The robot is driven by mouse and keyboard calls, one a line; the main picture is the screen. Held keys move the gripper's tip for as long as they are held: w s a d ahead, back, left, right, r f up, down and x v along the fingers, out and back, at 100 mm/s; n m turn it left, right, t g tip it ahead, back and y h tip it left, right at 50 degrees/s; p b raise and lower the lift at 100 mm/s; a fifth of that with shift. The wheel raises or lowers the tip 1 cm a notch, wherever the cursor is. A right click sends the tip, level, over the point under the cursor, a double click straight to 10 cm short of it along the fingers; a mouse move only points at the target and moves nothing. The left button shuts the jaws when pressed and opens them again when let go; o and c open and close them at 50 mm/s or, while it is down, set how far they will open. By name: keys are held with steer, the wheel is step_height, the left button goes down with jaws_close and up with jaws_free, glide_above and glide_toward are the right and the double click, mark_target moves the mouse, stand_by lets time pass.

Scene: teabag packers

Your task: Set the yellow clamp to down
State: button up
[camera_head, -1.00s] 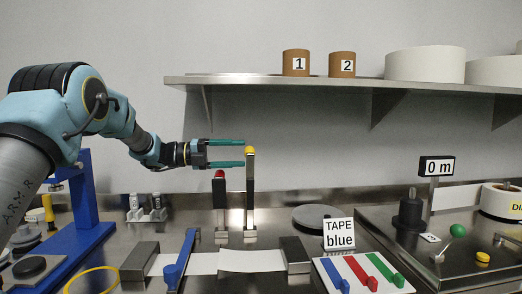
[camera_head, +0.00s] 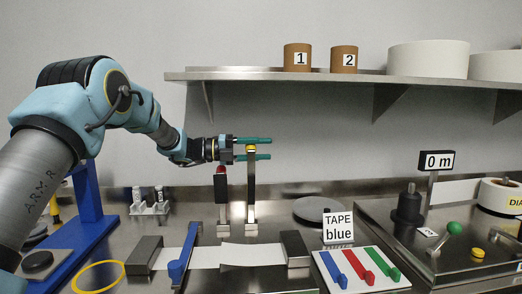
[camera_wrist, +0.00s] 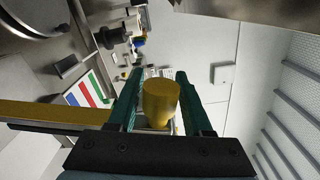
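A shorter red-knobbed lever (camera_head: 221,195) stands just left of the yellow clamp. A blue lever (camera_head: 184,255) lies across the white strip in front. A steel shelf (camera_head: 340,78) hangs above. The "TAPE blue" sign (camera_head: 338,228) stands to the right.

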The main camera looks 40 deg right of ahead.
jaws_close()
stand_by(1.1)
